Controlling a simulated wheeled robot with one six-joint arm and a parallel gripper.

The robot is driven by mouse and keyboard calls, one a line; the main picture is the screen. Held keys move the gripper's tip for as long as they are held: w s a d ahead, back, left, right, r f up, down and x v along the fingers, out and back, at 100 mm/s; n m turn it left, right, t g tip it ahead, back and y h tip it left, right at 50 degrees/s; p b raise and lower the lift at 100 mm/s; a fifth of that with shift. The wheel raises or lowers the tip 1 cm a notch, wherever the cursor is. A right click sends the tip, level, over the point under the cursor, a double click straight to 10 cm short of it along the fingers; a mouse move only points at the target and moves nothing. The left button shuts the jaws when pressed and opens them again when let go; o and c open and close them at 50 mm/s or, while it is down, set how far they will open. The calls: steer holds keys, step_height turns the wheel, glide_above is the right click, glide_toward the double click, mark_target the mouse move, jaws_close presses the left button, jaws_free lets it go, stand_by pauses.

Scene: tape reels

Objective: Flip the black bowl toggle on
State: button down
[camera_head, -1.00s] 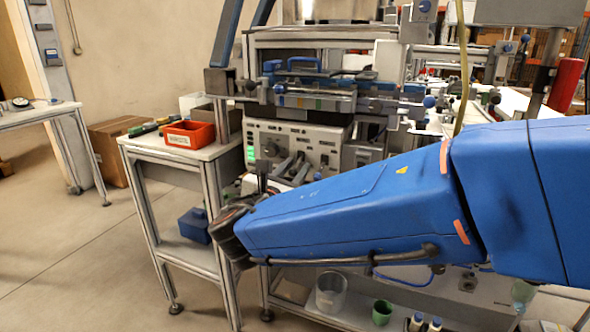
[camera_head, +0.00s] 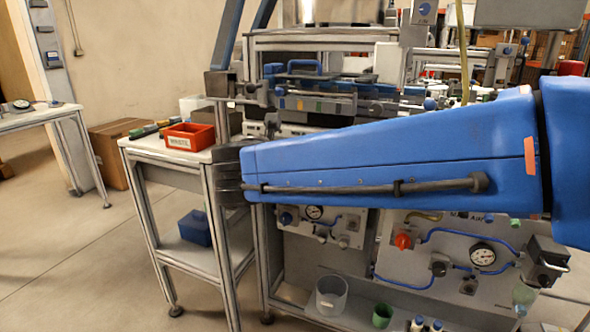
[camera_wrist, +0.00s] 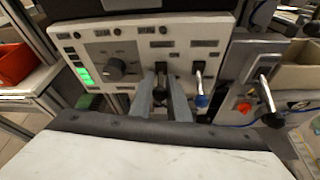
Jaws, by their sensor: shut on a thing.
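The light control panel (camera_wrist: 125,50) shows in the wrist view, with a dial and a lit green display. The two grey fingers of my gripper (camera_wrist: 161,98) reach up to the panel and are shut on the black bowl toggle (camera_wrist: 160,95), whose dark tip shows between them. A second toggle (camera_wrist: 203,92) with a blue and white tip hangs downward just to the right, apart from the fingers. In the head view my blue arm covers the panel, and my fingers and the toggle are hidden there.
A lever with a black ball end (camera_wrist: 268,105) stands out at the right in the wrist view. A red bin (camera_head: 189,136) sits on the side table (camera_head: 150,147) at left. Gauges (camera_head: 482,254) and blue hoses line the lower front.

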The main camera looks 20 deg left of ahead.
steer(key=shift+w+r+g, duration=0.1)
steer(key=shift+r+g, duration=0.4)
steer(key=shift+g, duration=0.45)
steer(key=shift+w+r+g, duration=0.1)
steer(key=shift+r+g, duration=0.35)
steer(key=shift+g, duration=0.5)
steer(key=c, duration=1.8)
jaws_free()
steer(key=shift+c, duration=0.2)
steer(key=v, duration=1.7)
steer(key=shift+r, duration=0.2)
steer(key=shift+s+d, duration=0.1)
